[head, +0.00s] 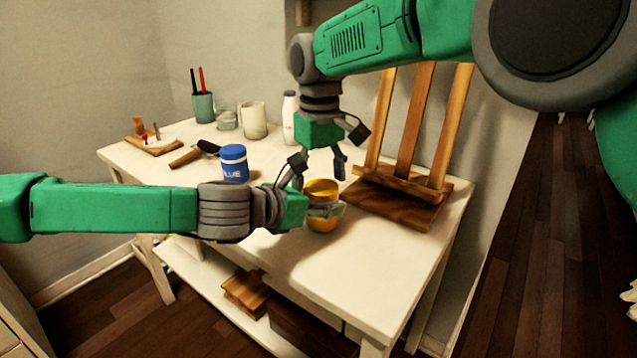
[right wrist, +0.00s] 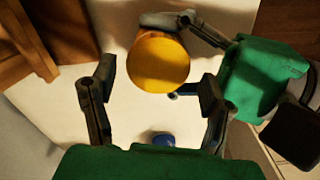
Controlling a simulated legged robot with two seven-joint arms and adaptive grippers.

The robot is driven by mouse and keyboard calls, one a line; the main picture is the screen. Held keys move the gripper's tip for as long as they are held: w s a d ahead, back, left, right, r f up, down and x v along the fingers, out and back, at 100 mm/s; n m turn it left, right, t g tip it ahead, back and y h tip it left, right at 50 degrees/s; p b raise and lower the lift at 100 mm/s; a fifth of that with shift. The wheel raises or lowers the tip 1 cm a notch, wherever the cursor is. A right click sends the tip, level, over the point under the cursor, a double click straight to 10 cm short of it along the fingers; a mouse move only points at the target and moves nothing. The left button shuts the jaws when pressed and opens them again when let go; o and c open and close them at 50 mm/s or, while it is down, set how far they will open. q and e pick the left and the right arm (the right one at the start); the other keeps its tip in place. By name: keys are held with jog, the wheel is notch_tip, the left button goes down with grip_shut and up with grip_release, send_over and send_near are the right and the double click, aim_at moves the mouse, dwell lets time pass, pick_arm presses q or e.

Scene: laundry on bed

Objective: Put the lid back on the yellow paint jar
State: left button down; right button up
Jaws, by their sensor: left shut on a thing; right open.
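The yellow paint jar (head: 322,224) stands upright near the right front of the white table. A round yellow lid (head: 321,186) sits on top of it; in the right wrist view the lid (right wrist: 158,63) is a plain yellow disc. I cannot tell whether it is fully seated. My left gripper (head: 326,210) comes in from the left and is shut around the jar's side, below the lid. My right gripper (head: 317,171) points down above the jar. It is open and empty, its fingers (right wrist: 157,86) apart near the lid.
A blue paint jar (head: 234,163) stands left of the yellow one. Behind are a brush-like tool (head: 187,157), a teal cup with brushes (head: 203,107), a beige cup (head: 253,120) and a white bottle (head: 290,118). A wooden easel (head: 395,207) stands close on the right. The front tabletop is clear.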

jog(key=shift+r, duration=1.9)
jog(key=shift+f, duration=0.1)
jog(key=shift+c, duration=0.2)
jog(key=shift+s+d+f+n+h, duration=0.15)
jog(key=shift+d+f+n, duration=0.2)
jog(key=shift+n, duration=0.25)
jog(key=shift+w+d+f+n+h, duration=0.15)
jog(key=shift+d+f+n, duration=0.15)
jog(key=shift+n, duration=0.3)
jog(key=shift+s+a+r+n, duration=0.15)
jog(key=shift+a+n, duration=0.05)
jog(key=shift+n, duration=0.8)
jog(key=r+n, duration=0.1)
jog(key=n, duration=0.2)
jog(key=r+n, duration=0.1)
jog(key=n, duration=0.2)
jog(key=a+r+n, duration=0.1)
jog(key=n, duration=0.3)
jog(key=r+n, duration=0.1)
jog(key=n, duration=0.1)
jog(key=shift+w+d+r+n, duration=0.15)
jog(key=shift+w+r+n, duration=0.05)
jog(key=shift+r+n, duration=0.1)
jog(key=shift+f, duration=4)
